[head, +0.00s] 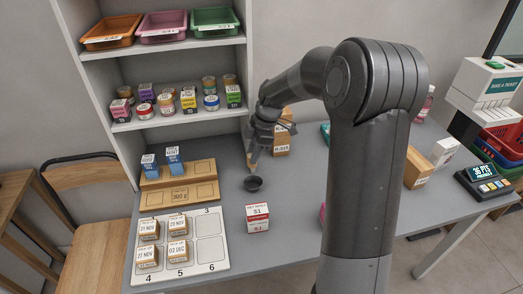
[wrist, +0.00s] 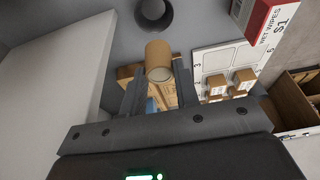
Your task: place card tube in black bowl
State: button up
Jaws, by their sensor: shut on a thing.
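The card tube (wrist: 158,54) is a brown cylinder in the wrist view, held between the two fingers of my gripper (wrist: 159,76). In the head view my gripper (head: 258,146) points down over the counter, and only a small tan part of the tube (head: 252,160) shows below it. The black bowl (head: 253,185) is small and round and stands on the grey counter, just below the tube in the picture. It also shows at the top edge of the wrist view (wrist: 153,14), apart from the tube. The inside of the bowl looks empty.
A red-and-white wipes box (head: 257,218) stands near the bowl. A numbered white tray (head: 209,251) with several small boxes and a wooden stand (head: 180,193) are to the left. Brown boxes (head: 282,142) stand behind my gripper. A shelf unit (head: 245,75) rises at the back left.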

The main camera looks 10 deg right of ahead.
send_over(255, 187)
jog(key=shift+w+f, duration=0.1)
jog(key=shift+f, duration=5.1)
jog(key=o, duration=1)
jog(key=shift+r, duration=0.1)
notch_tip(255, 187, up, 7)
jog(key=shift+f, duration=0.1)
